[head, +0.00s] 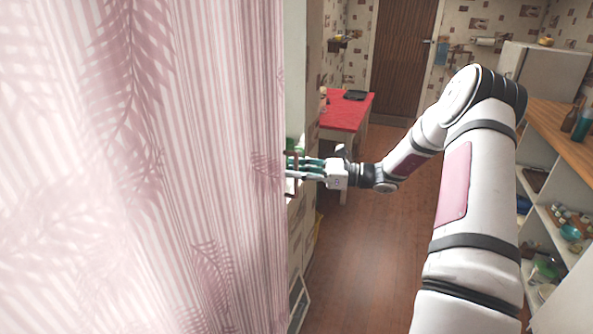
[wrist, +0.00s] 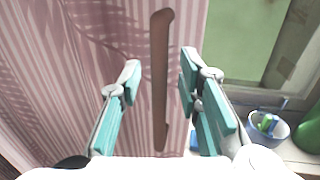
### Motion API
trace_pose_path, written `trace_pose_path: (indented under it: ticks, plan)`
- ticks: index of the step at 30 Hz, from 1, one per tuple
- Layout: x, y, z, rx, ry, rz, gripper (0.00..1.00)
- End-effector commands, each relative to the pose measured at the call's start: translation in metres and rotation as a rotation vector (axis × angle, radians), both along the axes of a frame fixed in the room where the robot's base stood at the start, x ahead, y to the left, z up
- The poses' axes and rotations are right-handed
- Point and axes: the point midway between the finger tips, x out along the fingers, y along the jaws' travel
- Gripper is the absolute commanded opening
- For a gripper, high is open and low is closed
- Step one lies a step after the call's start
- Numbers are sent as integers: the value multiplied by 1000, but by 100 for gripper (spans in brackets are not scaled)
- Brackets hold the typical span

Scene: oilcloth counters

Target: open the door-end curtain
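A pink-and-white striped curtain (head: 190,150) with leaf shadows hangs down the left side in the head view. It fills the left and middle of the wrist view (wrist: 60,60). A brown upright handle (wrist: 160,85) stands in front of the curtain near its right edge. My gripper (wrist: 160,72) is open, with one teal-padded finger on each side of the handle and a gap on both sides. In the head view my gripper (head: 292,167) is at the curtain's right edge, its fingertips partly hidden. I cannot tell how deep the handle sits between the fingers.
Right of the curtain is a window (wrist: 245,40) with a sill holding a blue-white cup (wrist: 268,128) and a green object (wrist: 309,130). A red-topped table (head: 345,112) stands beyond my gripper. Shelves under a wooden counter (head: 560,130) line the right; the floor between is clear.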

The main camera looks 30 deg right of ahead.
Motion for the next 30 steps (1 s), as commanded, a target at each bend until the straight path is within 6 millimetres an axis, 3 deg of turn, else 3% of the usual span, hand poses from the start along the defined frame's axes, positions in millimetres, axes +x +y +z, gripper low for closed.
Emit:
trace_pose_path:
  ticks: [18,30]
  plan:
    - [-68,-80,0,-2,1,-3,32]
    - [-77,-90,0,-1,1,-2,32]
